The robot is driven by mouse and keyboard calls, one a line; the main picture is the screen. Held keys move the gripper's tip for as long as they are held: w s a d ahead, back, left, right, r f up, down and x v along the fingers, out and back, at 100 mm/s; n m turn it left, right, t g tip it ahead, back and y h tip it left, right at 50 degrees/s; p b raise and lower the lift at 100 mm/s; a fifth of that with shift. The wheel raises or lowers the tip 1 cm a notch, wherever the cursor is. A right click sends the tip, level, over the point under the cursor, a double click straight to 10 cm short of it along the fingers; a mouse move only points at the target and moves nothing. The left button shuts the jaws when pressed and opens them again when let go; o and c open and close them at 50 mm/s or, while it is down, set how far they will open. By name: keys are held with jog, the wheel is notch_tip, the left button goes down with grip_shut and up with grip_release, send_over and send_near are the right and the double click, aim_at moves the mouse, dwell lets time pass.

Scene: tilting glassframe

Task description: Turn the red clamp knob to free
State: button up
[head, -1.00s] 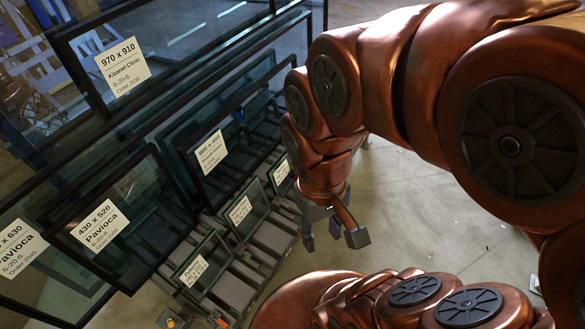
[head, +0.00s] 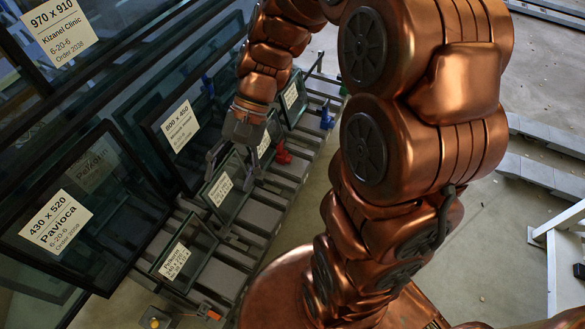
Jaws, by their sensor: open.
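A red clamp knob (head: 283,153) stands on the grey rack at its right side, just right of a small framed glass pane. My gripper (head: 234,170) is open, its dark fingers spread and pointing down. It hangs to the left of the red knob in the picture, over or in front of a small labelled pane (head: 222,190). No contact with the knob shows, and the depth between them is hard to tell.
A blue knob (head: 327,117) sits farther right on the rack (head: 262,215). Large framed panes (head: 85,205) lean at the left. An orange part (head: 208,312) and a yellow one (head: 155,318) are at the lower end. Open floor (head: 510,250) lies right.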

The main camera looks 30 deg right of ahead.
jog(key=w+d+f+m+t+y+b, duration=0.3)
jog(key=w+d+f+m+b, duration=0.15)
jog(key=w+f, duration=0.4)
jog(key=w+d+f+m+t+y+b, duration=0.2)
jog(key=w+d+f+m+b, duration=0.2)
jog(key=w+f+b, duration=0.4)
jog(key=w+d+f+m+t+y+b, duration=0.35)
jog(key=w+d+f, duration=0.2)
jog(key=f, duration=0.35)
jog(key=m+t+h+b, duration=0.8)
jog(key=m+t+b, duration=0.3)
jog(key=m+b, duration=0.5)
send_near(291, 161)
jog(key=shift+n, duration=0.4)
jog(key=x, duration=0.4)
jog(key=b+x, duration=0.1)
jog(key=x, duration=0.4)
jog(key=shift+s+a+r, duration=0.1)
jog(key=shift+a+r, duration=0.05)
jog(key=shift+r, duration=0.1)
jog(key=shift+c, duration=0.3)
jog(key=c, duration=1.1)
